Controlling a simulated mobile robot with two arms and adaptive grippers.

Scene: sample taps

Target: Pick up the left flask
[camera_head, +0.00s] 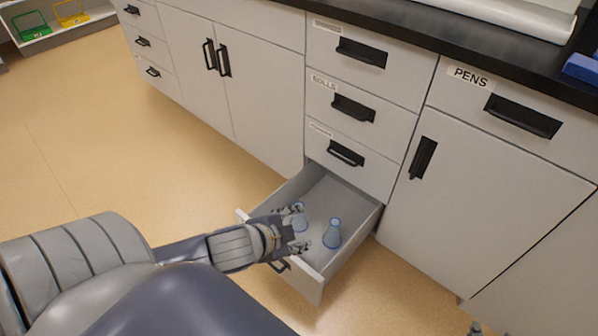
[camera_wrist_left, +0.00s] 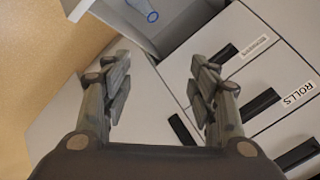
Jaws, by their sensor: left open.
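Two small bluish glass flasks stand in an open drawer (camera_head: 348,196) low in the cabinet. The left flask (camera_head: 300,222) is partly covered by my left gripper (camera_head: 301,227); the right flask (camera_head: 332,234) stands clear beside it. My left gripper is open, with its fingers over the front part of the drawer, near the left flask. I cannot tell whether they touch it. In the left wrist view the open gripper (camera_wrist_left: 160,72) has nothing between its fingers. One flask (camera_wrist_left: 143,8) shows there at the top edge, beyond the fingertips; which one is unclear. My right gripper is not in view.
The drawer's front panel (camera_head: 311,283) stands out over the tan floor. Closed drawers and a PENS drawer (camera_head: 520,112) surround it under a black countertop (camera_head: 460,45). A shelf with green and yellow racks (camera_head: 70,14) is at the far left. The floor at left is clear.

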